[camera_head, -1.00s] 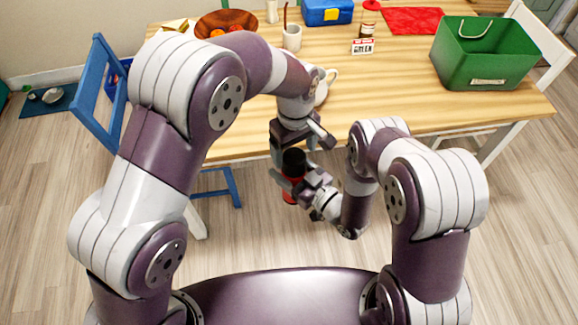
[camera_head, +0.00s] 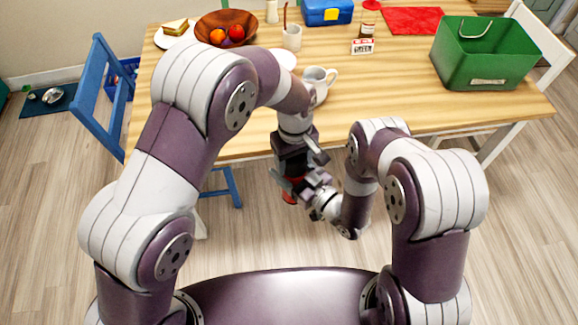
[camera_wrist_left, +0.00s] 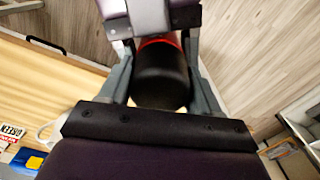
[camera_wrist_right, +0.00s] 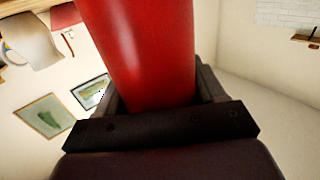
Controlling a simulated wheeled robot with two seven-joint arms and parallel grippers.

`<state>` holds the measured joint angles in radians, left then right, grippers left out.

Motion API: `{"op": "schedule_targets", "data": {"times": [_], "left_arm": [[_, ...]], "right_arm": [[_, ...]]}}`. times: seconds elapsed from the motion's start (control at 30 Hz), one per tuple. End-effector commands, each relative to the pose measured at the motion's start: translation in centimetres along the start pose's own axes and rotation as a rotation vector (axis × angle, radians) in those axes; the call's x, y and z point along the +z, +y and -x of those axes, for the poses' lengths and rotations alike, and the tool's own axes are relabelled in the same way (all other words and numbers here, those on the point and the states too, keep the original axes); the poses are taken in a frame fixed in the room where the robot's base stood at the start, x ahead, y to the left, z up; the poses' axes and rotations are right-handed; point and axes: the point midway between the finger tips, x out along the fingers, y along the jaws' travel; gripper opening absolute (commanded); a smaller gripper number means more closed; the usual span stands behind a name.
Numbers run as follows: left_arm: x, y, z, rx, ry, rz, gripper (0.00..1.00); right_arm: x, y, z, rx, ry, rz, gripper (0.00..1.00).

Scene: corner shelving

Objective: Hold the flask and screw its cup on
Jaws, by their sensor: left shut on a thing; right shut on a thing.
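The red flask (camera_head: 289,198) is in front of the table's near edge, and its lower end shows below my grippers in the head view. Its red body fills the upper middle of the right wrist view (camera_wrist_right: 145,50). My right gripper (camera_head: 302,186) is shut on the flask body. The black cup (camera_wrist_left: 162,78) is at the flask's top end, with a red band right beside it. My left gripper (camera_head: 294,168) is above the right one and shut on the cup, a finger on each side. It hides the cup in the head view. How tightly the cup sits cannot be told.
The wooden table (camera_head: 400,95) lies just beyond my grippers. A white mug (camera_head: 316,78) stands near its front edge. A green crate (camera_head: 480,60) is at the right, a fruit bowl (camera_head: 210,22) at the back left. A blue chair (camera_head: 95,85) stands at the left.

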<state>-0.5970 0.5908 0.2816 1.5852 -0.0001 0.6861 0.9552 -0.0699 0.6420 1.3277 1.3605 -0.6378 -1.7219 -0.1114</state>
Motion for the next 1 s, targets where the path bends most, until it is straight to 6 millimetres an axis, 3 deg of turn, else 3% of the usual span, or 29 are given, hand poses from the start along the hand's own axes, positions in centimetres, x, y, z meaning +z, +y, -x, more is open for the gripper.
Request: {"op": "schedule_targets", "data": {"times": [0.13, 0.37, 0.4, 0.47, 0.77, 1.0], "left_arm": [[0.0, 0.1, 0.1, 0.002, 0.002, -0.172, 0.26], [0.0, 0.1, 0.1, 0.002, 0.002, -0.179, 0.26], [0.0, 0.1, 0.1, 0.002, 0.002, -0.179, 0.73], [0.0, 0.1, 0.1, 0.002, 0.001, -0.178, 0.88], [0.0, 0.1, 0.3, 0.002, 0.001, -0.177, 0.88], [0.0, 0.1, 3.5, 0.002, 0.002, -0.177, 0.88]], "right_arm": [[-0.1, 0.0, 0.0, -0.001, 0.002, 0.001, 0.0], [-0.1, 0.0, 0.0, -0.002, 0.002, 0.001, 0.0], [-0.1, 0.0, 0.0, -0.002, 0.002, 0.001, 0.0], [-0.1, 0.0, 0.0, -0.002, 0.002, 0.001, 0.0], [-0.1, 0.0, 0.0, -0.001, 0.002, 0.001, 0.0], [-0.1, 0.0, 0.0, -0.001, 0.002, 0.001, 0.0]]}}
